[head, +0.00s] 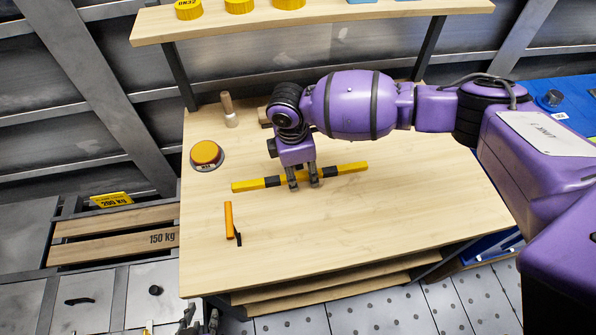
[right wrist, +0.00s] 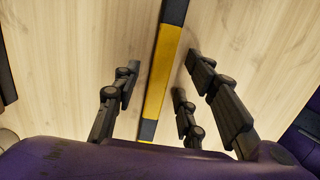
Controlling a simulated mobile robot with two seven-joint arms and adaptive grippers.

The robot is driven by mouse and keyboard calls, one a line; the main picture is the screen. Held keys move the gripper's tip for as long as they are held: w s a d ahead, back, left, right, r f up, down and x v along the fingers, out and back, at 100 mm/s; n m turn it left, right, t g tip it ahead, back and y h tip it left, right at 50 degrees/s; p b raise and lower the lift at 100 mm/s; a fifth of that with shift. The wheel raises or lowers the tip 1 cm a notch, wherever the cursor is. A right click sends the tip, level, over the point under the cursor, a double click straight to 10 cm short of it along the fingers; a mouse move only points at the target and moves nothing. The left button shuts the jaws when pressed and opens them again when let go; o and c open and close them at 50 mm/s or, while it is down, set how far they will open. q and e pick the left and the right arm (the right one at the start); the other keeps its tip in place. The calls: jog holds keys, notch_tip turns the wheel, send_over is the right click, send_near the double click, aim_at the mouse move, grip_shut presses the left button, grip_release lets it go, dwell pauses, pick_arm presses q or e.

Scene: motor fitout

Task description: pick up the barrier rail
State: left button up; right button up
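The barrier rail (head: 251,185) is a long yellow and black striped bar lying on the wooden workbench, tilted slightly up to the right in the head view. In the right wrist view the rail (right wrist: 161,75) runs up through the middle between my fingers. My right gripper (head: 304,184) points down over the rail's middle. Its fingers are open, on both sides of the rail, with gaps visible in the right wrist view. My left gripper (head: 190,322) shows only in part at the bottom edge of the head view; its fingers are not clear.
The workbench (head: 400,225) is mostly bare in front and right. An orange-handled tool (head: 229,220) lies near its left front. A round yellow-orange button (head: 206,153) and a wooden-handled brush (head: 228,110) stand at the back left. A shelf (head: 330,15) spans the back.

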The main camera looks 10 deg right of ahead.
grip_shut()
jog(key=shift+w+r, duration=0.1)
jog(key=shift+r, duration=0.05)
